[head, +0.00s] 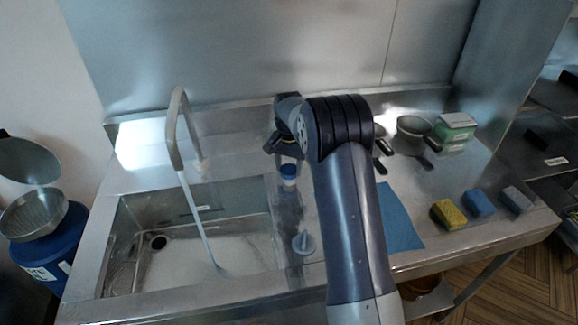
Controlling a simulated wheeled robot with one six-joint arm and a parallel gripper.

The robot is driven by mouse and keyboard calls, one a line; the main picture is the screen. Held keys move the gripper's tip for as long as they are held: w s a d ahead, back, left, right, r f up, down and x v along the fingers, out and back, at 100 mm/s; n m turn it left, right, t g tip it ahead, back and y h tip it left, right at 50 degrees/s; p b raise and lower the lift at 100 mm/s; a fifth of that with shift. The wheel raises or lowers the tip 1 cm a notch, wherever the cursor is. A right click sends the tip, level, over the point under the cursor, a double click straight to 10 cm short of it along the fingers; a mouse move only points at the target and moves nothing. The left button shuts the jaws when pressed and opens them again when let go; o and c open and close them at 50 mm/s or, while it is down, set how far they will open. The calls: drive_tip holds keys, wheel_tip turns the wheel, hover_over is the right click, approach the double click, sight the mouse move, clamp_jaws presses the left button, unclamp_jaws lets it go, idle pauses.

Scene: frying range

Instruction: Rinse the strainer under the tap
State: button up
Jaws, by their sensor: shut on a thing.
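The tap (179,130) is a grey arched spout at the back of the sink (275,215). A pale stream of water (203,225) runs from it to the sink floor. My gripper (271,147) is to the right of the tap, over the back right of the sink area. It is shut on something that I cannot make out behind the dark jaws. A round metal mesh strainer (35,213) sits on top of a blue drum at the far left. Small dark-handled pans or strainers (414,127) stand on the right counter, one partly hidden by my arm.
A blue-capped container (288,173) stands just below my gripper in the picture. A sink plug (303,243) lies nearer. A blue cloth (399,215), a yellow sponge (448,214), blue (479,203) and grey sponges (516,199) and a green box (455,126) are on the right.

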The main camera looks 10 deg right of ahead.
sight(289, 169)
drive_tip(key=shift+n, duration=2.1)
drive_tip(key=o, duration=1)
wheel_tip(289, 169, up, 11)
drive_tip(key=shift+f+b, duration=0.1)
drive_tip(key=shift+b, duration=0.6)
